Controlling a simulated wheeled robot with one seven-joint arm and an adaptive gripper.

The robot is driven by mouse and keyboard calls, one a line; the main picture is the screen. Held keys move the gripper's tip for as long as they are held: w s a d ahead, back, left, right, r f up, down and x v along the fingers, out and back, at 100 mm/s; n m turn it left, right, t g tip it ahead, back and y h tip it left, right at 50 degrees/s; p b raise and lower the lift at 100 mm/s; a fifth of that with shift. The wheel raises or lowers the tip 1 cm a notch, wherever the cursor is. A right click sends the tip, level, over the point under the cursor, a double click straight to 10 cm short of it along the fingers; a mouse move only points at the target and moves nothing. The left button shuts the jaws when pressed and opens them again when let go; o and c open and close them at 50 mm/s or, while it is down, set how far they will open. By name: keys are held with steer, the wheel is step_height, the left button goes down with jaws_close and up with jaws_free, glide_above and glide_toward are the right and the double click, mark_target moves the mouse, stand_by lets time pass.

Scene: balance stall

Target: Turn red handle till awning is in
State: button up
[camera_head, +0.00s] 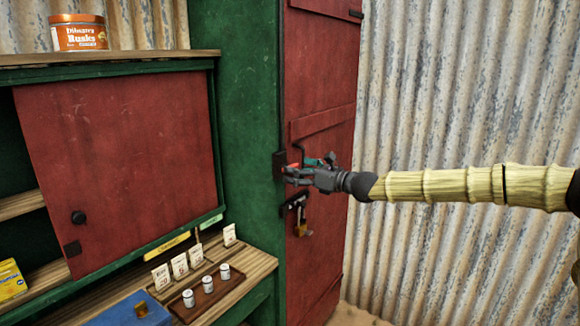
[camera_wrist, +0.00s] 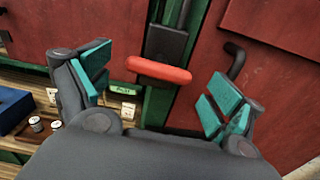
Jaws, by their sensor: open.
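The red handle (camera_wrist: 159,70) is a short red bar in the wrist view, fixed at the lower end of a dark bracket (camera_wrist: 166,45) on the green post. My gripper (camera_wrist: 160,92) is open, with one teal-padded finger on each side of the handle. I cannot tell whether either pad touches it. In the head view my gripper (camera_head: 290,175) reaches in from the right to the post beside the red door, and a bit of the red handle (camera_head: 293,166) shows among the fingers. The awning is not recognisable in either view.
A red sliding panel (camera_head: 120,165) is at left. A wooden counter (camera_head: 255,262) holds a tray of white weights (camera_head: 207,283), cards and a blue box (camera_head: 130,310). Corrugated metal (camera_head: 460,90) lines the right.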

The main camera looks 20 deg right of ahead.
steer(key=shift+p+x, duration=0.35)
steer(key=shift+x, duration=1.1)
steer(key=c, duration=1)
